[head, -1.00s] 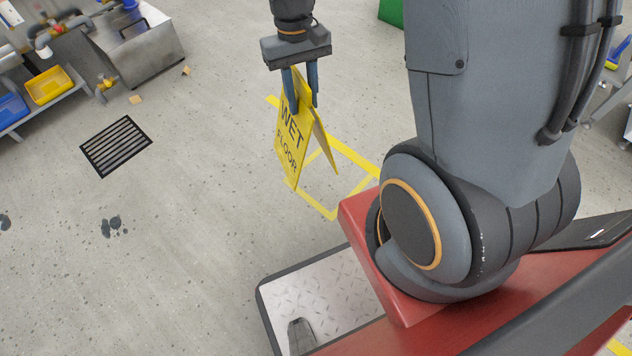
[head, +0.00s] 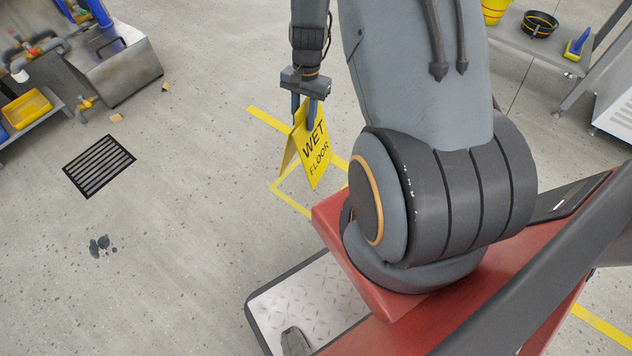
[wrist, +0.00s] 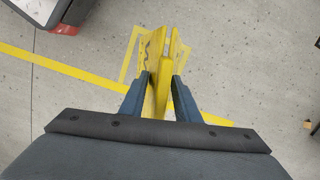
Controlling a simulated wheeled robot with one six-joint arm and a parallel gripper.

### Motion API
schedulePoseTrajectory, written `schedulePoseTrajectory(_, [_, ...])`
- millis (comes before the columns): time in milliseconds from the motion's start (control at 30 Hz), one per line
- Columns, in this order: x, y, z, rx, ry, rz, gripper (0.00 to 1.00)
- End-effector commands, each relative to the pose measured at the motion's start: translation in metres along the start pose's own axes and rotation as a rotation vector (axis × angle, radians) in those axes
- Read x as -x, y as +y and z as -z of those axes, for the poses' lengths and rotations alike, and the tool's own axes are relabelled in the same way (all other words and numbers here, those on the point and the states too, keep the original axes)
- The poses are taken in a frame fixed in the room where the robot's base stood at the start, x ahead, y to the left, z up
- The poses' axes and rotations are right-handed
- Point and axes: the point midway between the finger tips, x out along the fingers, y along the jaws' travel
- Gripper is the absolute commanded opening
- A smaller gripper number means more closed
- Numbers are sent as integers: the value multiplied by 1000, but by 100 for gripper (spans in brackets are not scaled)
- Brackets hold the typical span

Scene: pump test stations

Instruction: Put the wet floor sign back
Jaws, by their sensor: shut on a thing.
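The yellow wet floor sign (head: 315,155) hangs upright from my gripper (head: 305,108) in the head view, its lettered panel facing the camera and its two panels a little spread at the bottom. My gripper is shut on its top edge; in the wrist view the fingers (wrist: 155,95) close on the sign (wrist: 161,75) from both sides. A yellow taped outline (head: 281,189) is on the floor behind and below the sign. It also shows in the wrist view (wrist: 124,68) around the sign's lower part. I cannot tell whether the sign's feet touch the floor.
A yellow floor line (head: 268,119) runs beside the outline. A black floor drain (head: 100,166) and dark spots (head: 100,245) lie to the left. A metal tank (head: 122,68) stands at the upper left, a shelf (head: 540,52) at the upper right.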

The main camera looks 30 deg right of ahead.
Motion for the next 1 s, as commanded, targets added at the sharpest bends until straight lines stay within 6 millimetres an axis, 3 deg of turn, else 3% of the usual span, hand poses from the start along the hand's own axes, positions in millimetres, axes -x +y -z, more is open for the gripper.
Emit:
schedulePoseTrajectory(233, [-27,17,28,-187,1,21,0])
schedulePoseTrajectory(433, [-44,20,34,-218,1,23,0])
schedulePoseTrajectory(700, [-89,20,41,-216,0,23,0])
schedulePoseTrajectory(1000, [-121,21,46,-215,1,23,0])
